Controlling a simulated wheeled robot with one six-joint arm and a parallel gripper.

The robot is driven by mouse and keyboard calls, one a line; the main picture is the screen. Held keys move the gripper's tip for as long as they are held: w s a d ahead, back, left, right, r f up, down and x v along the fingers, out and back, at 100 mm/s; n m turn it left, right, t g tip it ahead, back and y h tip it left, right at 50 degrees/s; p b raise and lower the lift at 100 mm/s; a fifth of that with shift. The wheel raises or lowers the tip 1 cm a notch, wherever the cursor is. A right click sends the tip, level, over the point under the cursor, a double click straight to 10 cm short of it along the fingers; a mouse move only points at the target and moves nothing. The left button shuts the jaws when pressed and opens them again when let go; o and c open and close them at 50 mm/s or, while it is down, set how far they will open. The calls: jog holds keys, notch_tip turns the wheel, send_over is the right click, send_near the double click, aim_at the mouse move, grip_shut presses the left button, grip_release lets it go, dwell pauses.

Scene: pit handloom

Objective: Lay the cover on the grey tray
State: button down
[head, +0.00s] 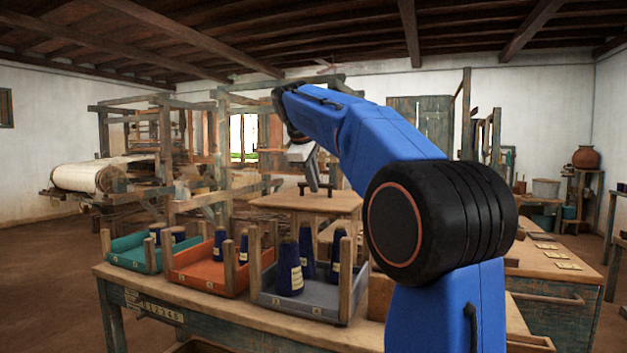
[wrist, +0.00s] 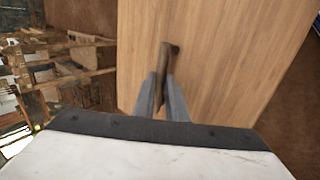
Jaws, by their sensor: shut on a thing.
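The cover (head: 300,203) is a flat pale wooden board with a dark bar handle (head: 330,188) on top. My gripper (head: 313,180) is shut on that handle, with the board level below it. In the wrist view the cover (wrist: 225,60) fills the right and centre, and the handle (wrist: 166,62) runs between my fingers (wrist: 160,95). The grey tray (head: 298,308) stands on the bench at the front, open on top, with wooden corner posts and dark blue yarn cones (head: 288,270) inside. The cover appears above and beyond it. My arm hides part of the area to its right.
An orange tray (head: 205,286) and a teal tray (head: 133,268), also with posts and cones, stand left of the grey tray on the bench (head: 245,325). The loom frame (head: 222,150) rises behind. Another table (head: 550,262) with small cards is at the right.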

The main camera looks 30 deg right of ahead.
aim_at(313, 197)
jog(key=shift+f, duration=2.75)
jog(key=shift+f, duration=0.1)
jog(key=c, duration=1.7)
grip_release()
jog(key=v, duration=1.7)
jog(key=shift+a, duration=0.1)
jog(key=s+a+f+m+y, duration=0.1)
jog(key=s+a+f+m, duration=0.1)
jog(key=s+f, duration=0.9)
jog(key=s+a+f+m+y, duration=0.2)
jog(key=s+f, duration=0.9)
jog(key=f, duration=0.8)
jog(key=s+a+f+m+y, duration=0.2)
jog(key=s+a+f, duration=0.4)
jog(key=s+f, duration=0.5)
jog(key=shift+s+f+m+t, duration=0.15)
jog(key=shift+f+m, duration=0.25)
jog(key=shift+f, duration=0.9)
jog(key=shift+s+f+m+t, duration=0.15)
jog(key=shift+f+m, duration=0.25)
jog(key=shift+f, duration=0.95)
